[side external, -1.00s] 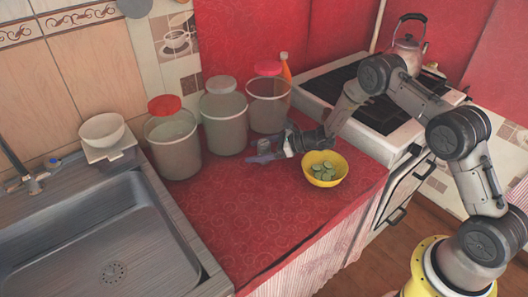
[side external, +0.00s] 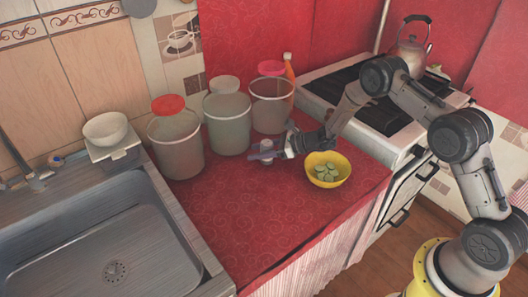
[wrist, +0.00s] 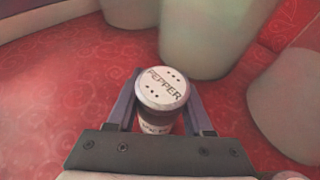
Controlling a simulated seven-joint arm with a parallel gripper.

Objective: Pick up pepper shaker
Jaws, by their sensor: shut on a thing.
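The pepper shaker (wrist: 162,88) has a pale round lid marked PEPPER with small dark holes, over a dark body with a light label. It stands upright between the fingers of my gripper (wrist: 160,105) in the wrist view. The gripper is shut on it from both sides. In the side view my gripper (side external: 266,155) is low over the red counter, left of the yellow bowl, and the shaker (side external: 266,146) shows small and pale between its fingers. I cannot tell whether its base touches the counter.
Several large canisters stand behind the gripper, the nearest being the middle one (side external: 228,125). A yellow bowl (side external: 342,178) with green pieces is just right. The sink (side external: 95,240) lies left, the stove (side external: 345,90) right. The front of the red counter (side external: 250,215) is clear.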

